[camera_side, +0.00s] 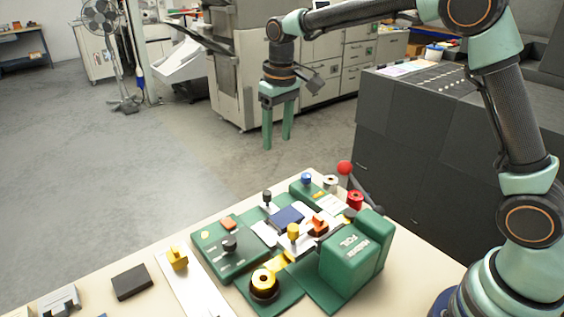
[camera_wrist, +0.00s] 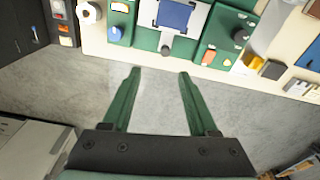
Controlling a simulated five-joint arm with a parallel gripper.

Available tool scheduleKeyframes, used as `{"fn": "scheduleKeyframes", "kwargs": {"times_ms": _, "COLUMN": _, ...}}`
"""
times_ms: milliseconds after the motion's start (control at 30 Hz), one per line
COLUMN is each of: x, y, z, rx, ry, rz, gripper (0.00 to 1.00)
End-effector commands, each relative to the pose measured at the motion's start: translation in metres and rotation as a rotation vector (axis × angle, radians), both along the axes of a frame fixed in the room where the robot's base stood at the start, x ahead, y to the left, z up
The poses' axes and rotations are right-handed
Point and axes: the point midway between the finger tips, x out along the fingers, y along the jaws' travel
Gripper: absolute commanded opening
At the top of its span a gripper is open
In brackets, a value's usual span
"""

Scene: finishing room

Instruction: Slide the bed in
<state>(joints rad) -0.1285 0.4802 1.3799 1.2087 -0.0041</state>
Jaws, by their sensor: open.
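The green foil press (camera_side: 350,250) stands on the table. Its pale bed (camera_side: 264,234) carries a dark blue piece (camera_side: 287,216), which lies out in the open, clear of the press's tall green head. A black knob (camera_side: 267,196) stands at the bed's outer end; it also shows in the wrist view (camera_wrist: 165,50). There the bed (camera_wrist: 147,12) and blue piece (camera_wrist: 174,14) are at top centre. My gripper (camera_side: 277,143) is open and empty, pointing down above and apart from the knob. In the wrist view its two green fingers (camera_wrist: 160,73) are spread, with floor between them.
A gold foil roll (camera_side: 263,282), red roll (camera_side: 355,198) and red-balled lever (camera_side: 345,167) stand around the press. A yellow piece (camera_side: 177,259) and dark block (camera_side: 131,282) lie left.

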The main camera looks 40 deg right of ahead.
Motion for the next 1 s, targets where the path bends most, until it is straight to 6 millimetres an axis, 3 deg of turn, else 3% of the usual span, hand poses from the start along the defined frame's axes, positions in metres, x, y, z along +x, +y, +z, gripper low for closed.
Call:
{"fn": "scheduleKeyframes", "kwargs": {"times_ms": 100, "x": 0.015, "y": 0.009, "z": -0.024, "rx": -0.006, "ry": 0.043, "rz": 0.014, "gripper": 0.6}}
{"fn": "scheduleKeyframes", "kwargs": {"times_ms": 267, "x": 0.023, "y": 0.014, "z": -0.039, "rx": -0.01, "ry": 0.068, "rz": 0.022, "gripper": 0.6}}
{"fn": "scheduleKeyframes", "kwargs": {"times_ms": 467, "x": 0.024, "y": 0.015, "z": -0.053, "rx": -0.011, "ry": 0.075, "rz": 0.024, "gripper": 0.6}}
{"fn": "scheduleKeyframes", "kwargs": {"times_ms": 1000, "x": 0.023, "y": 0.016, "z": -0.146, "rx": -0.011, "ry": 0.076, "rz": 0.023, "gripper": 0.6}}
